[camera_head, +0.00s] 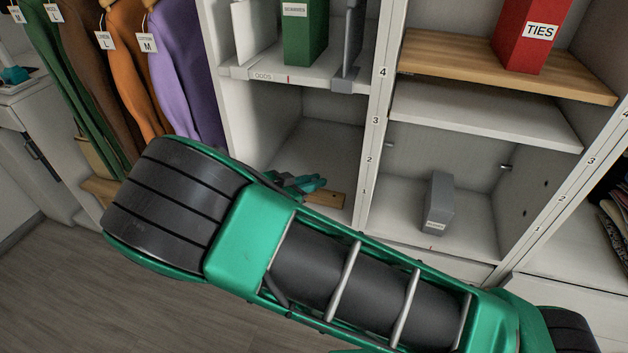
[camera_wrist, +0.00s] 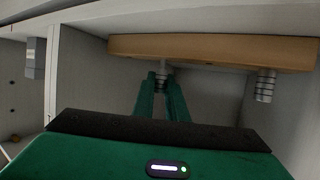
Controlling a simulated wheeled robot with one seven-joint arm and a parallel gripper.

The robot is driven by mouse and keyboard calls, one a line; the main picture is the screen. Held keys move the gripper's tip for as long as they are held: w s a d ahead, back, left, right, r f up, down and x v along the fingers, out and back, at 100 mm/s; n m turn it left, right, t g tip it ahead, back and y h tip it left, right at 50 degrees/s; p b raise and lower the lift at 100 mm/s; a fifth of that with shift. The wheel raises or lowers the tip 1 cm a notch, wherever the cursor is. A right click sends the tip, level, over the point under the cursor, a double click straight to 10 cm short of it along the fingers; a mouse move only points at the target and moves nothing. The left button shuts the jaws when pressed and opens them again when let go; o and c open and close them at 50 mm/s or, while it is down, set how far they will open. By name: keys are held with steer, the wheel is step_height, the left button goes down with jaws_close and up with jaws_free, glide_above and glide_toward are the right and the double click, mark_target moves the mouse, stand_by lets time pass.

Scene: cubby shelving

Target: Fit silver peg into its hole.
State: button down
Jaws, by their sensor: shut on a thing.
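My gripper (camera_wrist: 163,80) is shut on a silver peg (camera_wrist: 163,67), whose end shows between the fingertips against the edge of a wooden board (camera_wrist: 215,48). I cannot tell how deep the peg sits, and its hole is hidden. A second ridged silver peg (camera_wrist: 265,86) projects from the same board, to the right in the wrist view. In the head view the teal fingers (camera_head: 308,184) reach low into the left cubby, beside the board (camera_head: 328,199) near its floor. The held peg cannot be made out there.
A white upright divider (camera_wrist: 52,70) stands left in the wrist view. Beyond it is a grey box (camera_head: 438,203) in the right cubby. A shelf with a green binder (camera_head: 305,35) is above the cubby. Garments (camera_head: 187,75) hang at left.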

steer(key=shift+f, duration=0.6)
steer(key=c, duration=1.7)
jaws_free()
steer(key=shift+a, duration=0.1)
steer(key=v, duration=1)
steer(key=shift+s+a+r, duration=0.15)
steer(key=shift+s+a, duration=0.05)
steer(key=shift+a, duration=0.1)
